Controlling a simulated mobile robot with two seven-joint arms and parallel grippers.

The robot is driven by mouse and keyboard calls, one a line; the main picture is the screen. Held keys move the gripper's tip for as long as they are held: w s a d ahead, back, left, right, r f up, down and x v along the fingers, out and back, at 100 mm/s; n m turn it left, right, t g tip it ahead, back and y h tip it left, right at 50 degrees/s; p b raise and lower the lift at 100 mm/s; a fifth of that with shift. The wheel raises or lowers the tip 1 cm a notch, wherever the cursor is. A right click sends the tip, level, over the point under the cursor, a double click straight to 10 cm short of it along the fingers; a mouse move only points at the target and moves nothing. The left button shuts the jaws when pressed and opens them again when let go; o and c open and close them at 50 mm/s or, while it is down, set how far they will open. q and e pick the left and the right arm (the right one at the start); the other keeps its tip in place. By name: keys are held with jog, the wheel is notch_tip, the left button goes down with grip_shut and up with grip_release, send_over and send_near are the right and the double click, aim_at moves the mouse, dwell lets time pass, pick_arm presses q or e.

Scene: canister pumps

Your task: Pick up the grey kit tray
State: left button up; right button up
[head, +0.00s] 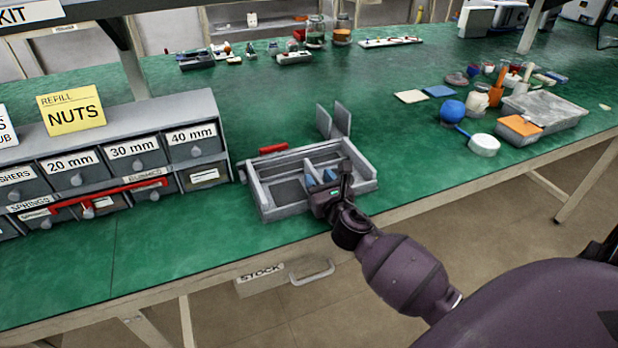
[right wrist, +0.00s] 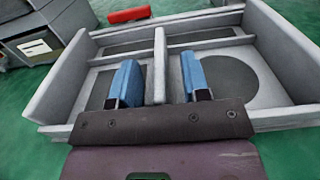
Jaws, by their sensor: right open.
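The grey kit tray (head: 285,210) stands on the green bench top, right of the drawer cabinet. It has divided compartments with dark floor patches, and I see nothing lying in them. My right gripper (head: 330,178) is over the tray's near side. In the right wrist view its two blue fingertips (right wrist: 158,85) are apart, one on each side of a grey divider wall (right wrist: 160,65) of the tray. Whether they touch the divider I cannot tell. My left gripper is not in view.
The cabinet (head: 195,110) with labelled drawers stands at the left. Two grey upright plates (head: 333,120) stand behind the tray, and a red piece (head: 273,148) is at its back.

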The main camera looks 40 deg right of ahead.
jog(key=shift+w, duration=0.1)
grip_shut()
dwell(0.4)
